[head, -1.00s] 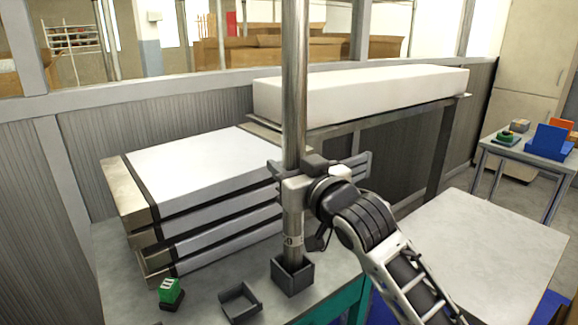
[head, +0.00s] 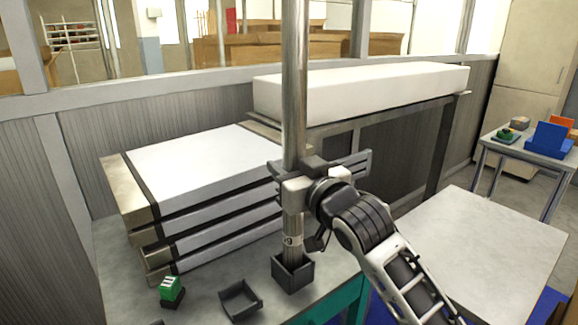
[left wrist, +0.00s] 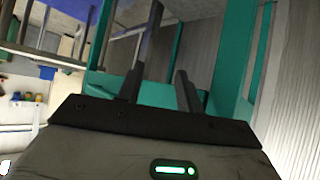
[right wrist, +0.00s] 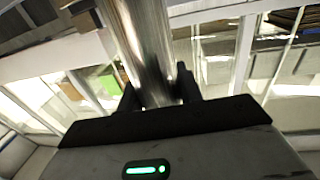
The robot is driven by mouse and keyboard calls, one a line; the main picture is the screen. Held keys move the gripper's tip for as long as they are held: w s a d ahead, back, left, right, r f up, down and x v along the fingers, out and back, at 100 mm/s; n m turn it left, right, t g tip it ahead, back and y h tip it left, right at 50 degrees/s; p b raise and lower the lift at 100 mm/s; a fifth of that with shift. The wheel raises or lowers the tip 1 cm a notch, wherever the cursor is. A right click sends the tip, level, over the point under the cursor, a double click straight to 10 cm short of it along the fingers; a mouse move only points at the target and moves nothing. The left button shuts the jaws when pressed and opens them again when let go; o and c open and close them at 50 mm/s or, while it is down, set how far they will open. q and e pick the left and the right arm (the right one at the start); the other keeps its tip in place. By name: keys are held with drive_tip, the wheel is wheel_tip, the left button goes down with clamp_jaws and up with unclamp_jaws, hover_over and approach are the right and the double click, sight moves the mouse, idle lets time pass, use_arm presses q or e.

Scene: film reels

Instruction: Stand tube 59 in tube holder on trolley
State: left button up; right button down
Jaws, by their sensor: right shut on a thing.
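A long metal tube (head: 294,85) stands close to upright in the head view and runs out of the top of the picture. A small label, partly readable as ending in 9, is near its foot. My right gripper (head: 295,178) is shut around the tube above the label. The tube (right wrist: 147,45) also shows between the right fingers (right wrist: 160,95) in the right wrist view. Its lower end is inside a dark square holder (head: 293,274) on the grey-topped trolley (head: 215,300); the very end is hidden. My left gripper (left wrist: 160,90) shows only in the left wrist view, fingers apart and empty.
A second dark open holder (head: 240,299) and a green-and-black block (head: 171,291) sit on the same top. Stacked flat cases (head: 205,215) stand behind. A long white block (head: 360,92) lies on a rack. A bare tabletop (head: 480,250) is at right.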

drive_tip(key=shift+f, duration=0.25)
drive_tip(key=c, duration=1.2)
unclamp_jaws()
drive_tip(key=p+v, duration=0.2)
drive_tip(key=v, duration=0.9)
drive_tip(key=shift+p, duration=0.35)
drive_tip(key=shift+f, duration=0.2)
